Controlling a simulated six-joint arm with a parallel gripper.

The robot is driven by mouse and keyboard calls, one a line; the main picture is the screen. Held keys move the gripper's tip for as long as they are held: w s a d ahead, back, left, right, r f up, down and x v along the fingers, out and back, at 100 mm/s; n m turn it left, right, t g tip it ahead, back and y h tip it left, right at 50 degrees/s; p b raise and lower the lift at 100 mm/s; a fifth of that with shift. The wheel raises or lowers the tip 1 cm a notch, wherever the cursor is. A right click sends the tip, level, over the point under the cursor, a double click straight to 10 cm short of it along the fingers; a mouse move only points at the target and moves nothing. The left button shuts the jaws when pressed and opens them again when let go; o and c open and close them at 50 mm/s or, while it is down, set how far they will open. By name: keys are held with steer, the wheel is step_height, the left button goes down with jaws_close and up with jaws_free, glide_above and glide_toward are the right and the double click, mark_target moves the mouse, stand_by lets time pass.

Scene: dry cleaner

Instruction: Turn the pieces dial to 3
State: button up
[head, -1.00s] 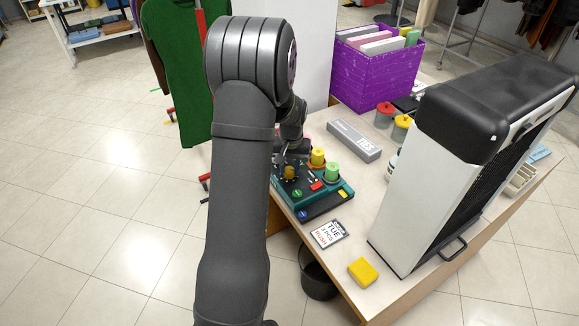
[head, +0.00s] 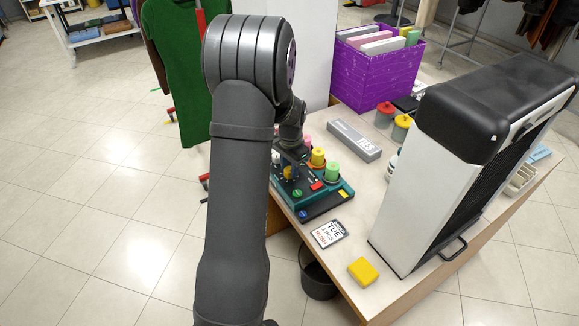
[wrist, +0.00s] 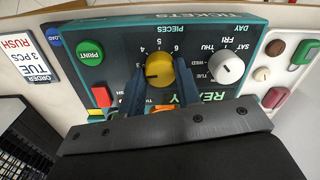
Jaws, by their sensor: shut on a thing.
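The yellow pieces dial (wrist: 159,71) sits on the teal ticket machine (wrist: 120,33), upside down in the wrist view. Numbers arc around it, with 4, 5 and 6 readable. Its dark pointer mark faces picture-left, near the 3; the exact setting is hard to tell. My gripper (wrist: 161,88) is shut on the dial, a blue finger on each side. In the head view the dial (head: 290,172) shows below my gripper (head: 288,160). The white day dial (wrist: 226,68) is beside it. An order card (wrist: 38,55) reads TUE, 3 PCS, RUSH.
The green print button (wrist: 90,53) and a red button (wrist: 102,96) are near the dial. A grey box (head: 354,141), a yellow sponge (head: 363,271) and a tall black-and-white unit (head: 430,180) share the table.

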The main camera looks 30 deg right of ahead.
stand_by(0.3)
steer(key=o, duration=1)
steer(key=shift+c, duration=0.2)
steer(key=shift+r, duration=0.1)
step_height(320, 180, up, 17)
steer(key=shift+s+r, duration=0.15)
steer(key=shift+s, duration=0.15)
steer(key=f, duration=1.7)
steer(key=shift+w+f, duration=0.25)
steer(key=shift+w, duration=0.05)
